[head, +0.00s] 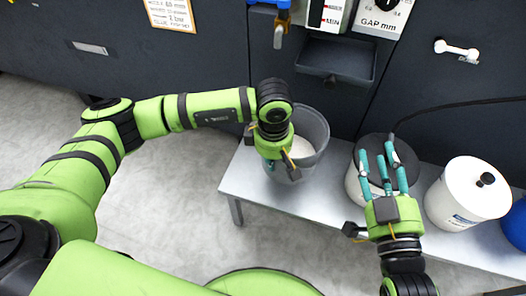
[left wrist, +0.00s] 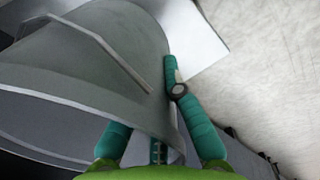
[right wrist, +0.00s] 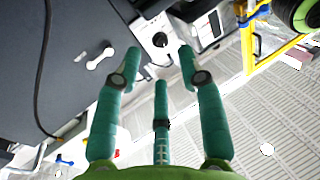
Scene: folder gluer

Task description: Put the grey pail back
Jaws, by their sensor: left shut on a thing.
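The grey pail (head: 314,128) is at the left end of the metal bench, below the dark drip tray, with pale contents visible inside. I cannot tell whether its base touches the bench. My left gripper (head: 283,163) is shut on the near-left wall of the pail at its rim. In the left wrist view the grey pail (left wrist: 110,60) fills the upper left, its wire handle lying along its side. My right gripper (head: 382,165) is open and empty, above a white tub with a dark top (head: 355,186). Its spread fingers (right wrist: 160,75) also show in the right wrist view.
The metal bench (head: 236,181) runs along the machine front. A white lidded tub (head: 463,196) and a blue container (head: 516,225) stand towards its right end. The drip tray (head: 336,61) juts out above the pail, with a blue-handled tap (head: 279,30) to its left. Bench space between pail and tub is narrow.

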